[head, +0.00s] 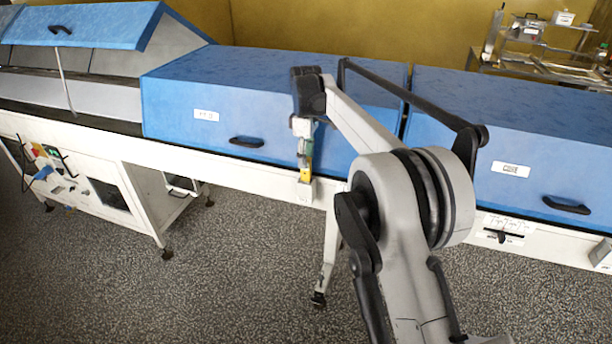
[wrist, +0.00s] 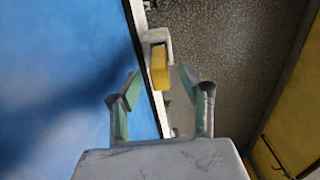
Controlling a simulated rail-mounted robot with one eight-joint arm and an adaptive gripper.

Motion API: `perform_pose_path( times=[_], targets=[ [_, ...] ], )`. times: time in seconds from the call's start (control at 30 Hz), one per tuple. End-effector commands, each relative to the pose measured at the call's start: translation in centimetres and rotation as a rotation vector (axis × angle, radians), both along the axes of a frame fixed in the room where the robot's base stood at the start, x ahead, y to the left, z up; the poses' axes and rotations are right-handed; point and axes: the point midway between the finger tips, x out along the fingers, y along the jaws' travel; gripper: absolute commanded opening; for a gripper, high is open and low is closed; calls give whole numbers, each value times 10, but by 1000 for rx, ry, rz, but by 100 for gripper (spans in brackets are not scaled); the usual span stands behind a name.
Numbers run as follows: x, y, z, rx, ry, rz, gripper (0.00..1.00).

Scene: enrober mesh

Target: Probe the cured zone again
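My gripper (head: 306,155) hangs in front of the middle blue hood (head: 270,92), pointing down at the white front rail. In the wrist view my gripper (wrist: 160,90) is open, its two green-padded fingers well apart. A yellow block-like piece (wrist: 159,68), perhaps the probe's handle, sits in a white bracket (wrist: 154,36) on the rail, just beyond and between the fingertips. It also shows in the head view (head: 305,175), just below the fingers. I cannot tell whether the fingers touch it. The right blue hood (head: 530,125) is closed; both hood labels are too small to read surely.
At left a blue hood (head: 85,25) stands raised on a prop. A panel with cables (head: 55,175) is below it. A small lever plate (head: 503,232) is on the rail at right. A metal bench (head: 560,68) stands behind. The speckled floor in front is clear.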

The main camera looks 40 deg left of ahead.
Motion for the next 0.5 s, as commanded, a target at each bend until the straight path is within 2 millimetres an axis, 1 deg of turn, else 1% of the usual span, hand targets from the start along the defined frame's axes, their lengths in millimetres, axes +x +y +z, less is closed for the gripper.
perform_pose_path(
  times=[0.1,0.33,0.37,0.5],
  targets=[
    [0,0,-9,0,0,0,40],
    [0,0,-11,0,0,0,40],
    [0,0,-11,0,0,0,38],
    [0,0,-11,0,0,0,20]
  ],
)
